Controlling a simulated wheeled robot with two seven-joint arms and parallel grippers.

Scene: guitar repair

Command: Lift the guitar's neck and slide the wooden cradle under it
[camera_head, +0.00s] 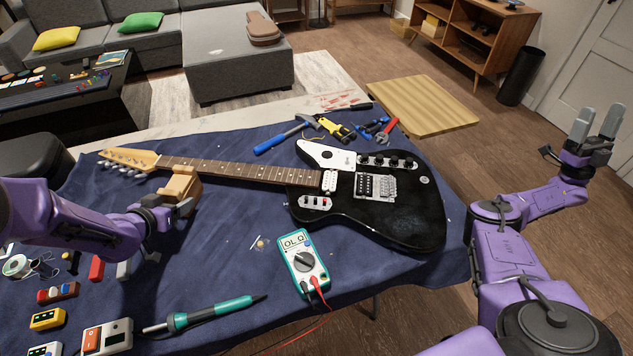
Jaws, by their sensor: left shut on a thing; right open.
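The black electric guitar (385,205) lies on the blue cloth, its body right of centre. Its neck (238,172) reaches left to the headstock (128,159). The wooden cradle (181,187) stands at the neck's near side, close to the headstock end. Its top overlaps the neck in the picture, and I cannot tell how far under the neck it sits. My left gripper (182,207) is shut on the cradle's near side; its fingers are partly hidden. My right gripper (598,122) is open and empty, raised off to the right, away from the table.
A soldering iron (205,314) lies at the front. A hammer (284,136), pliers and other tools lie behind the guitar. Small parts crowd the left front. Cloth between cradle and multimeter is mostly clear.

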